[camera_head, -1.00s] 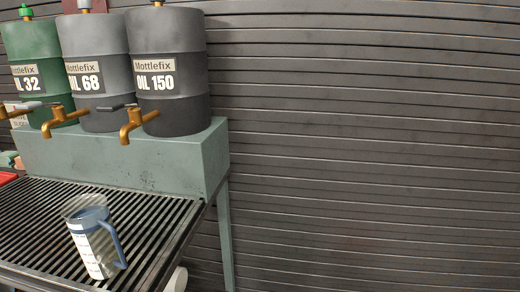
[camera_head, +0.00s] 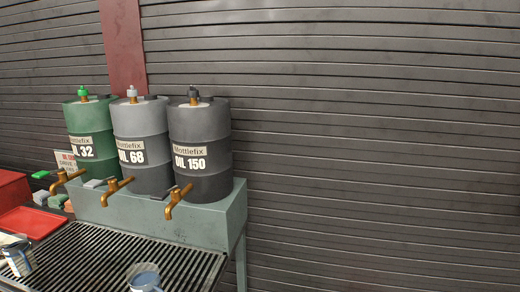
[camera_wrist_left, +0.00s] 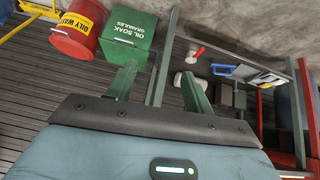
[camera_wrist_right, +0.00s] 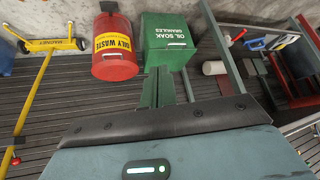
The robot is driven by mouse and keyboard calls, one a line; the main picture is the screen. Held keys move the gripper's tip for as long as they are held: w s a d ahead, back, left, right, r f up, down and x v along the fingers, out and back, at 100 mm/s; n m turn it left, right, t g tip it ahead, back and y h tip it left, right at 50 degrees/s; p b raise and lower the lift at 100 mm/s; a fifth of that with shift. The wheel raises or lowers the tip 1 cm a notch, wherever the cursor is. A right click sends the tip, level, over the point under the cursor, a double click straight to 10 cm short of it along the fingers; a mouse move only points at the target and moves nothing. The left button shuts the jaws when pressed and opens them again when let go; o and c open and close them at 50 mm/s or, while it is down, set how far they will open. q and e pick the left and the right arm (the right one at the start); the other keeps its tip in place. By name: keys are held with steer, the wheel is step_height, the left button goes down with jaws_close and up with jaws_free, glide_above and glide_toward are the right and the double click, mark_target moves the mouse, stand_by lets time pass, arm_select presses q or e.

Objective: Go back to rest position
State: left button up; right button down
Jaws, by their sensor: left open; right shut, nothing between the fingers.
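My left gripper (camera_wrist_left: 160,90) shows in the left wrist view with its two green fingers spread apart and nothing between them. My right gripper (camera_wrist_right: 157,88) shows in the right wrist view with its fingers together and empty. Neither gripper shows in the head view. A measuring jug (camera_head: 145,277) stands on the slatted grate (camera_head: 92,256), cut off by the lower edge of the head view. No gripper is seen touching it.
Oil drums marked 32 (camera_head: 90,130), 68 (camera_head: 140,135) and 150 (camera_head: 200,140) stand on a green shelf with brass taps. A red waste bin (camera_wrist_right: 112,45) and green granules box (camera_wrist_right: 166,40) stand on the floor. A yellow-framed magnet sweeper (camera_wrist_right: 45,45) is left.

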arm_select(q)
steer(key=w+r+t+p, duration=0.1)
steer(key=w+r+p, duration=0.3)
steer(key=r, duration=0.4)
steer(key=shift+w+d+r+t+p, duration=0.15)
steer(key=shift+w+t+p, duration=0.25)
steer(key=shift+p, duration=0.15)
arm_select(e)
steer(key=w+r+t, duration=0.1)
steer(key=w+r, duration=0.4)
steer(key=r, duration=0.3)
steer(key=shift+r+t, duration=0.2)
steer(key=shift+t, duration=0.2)
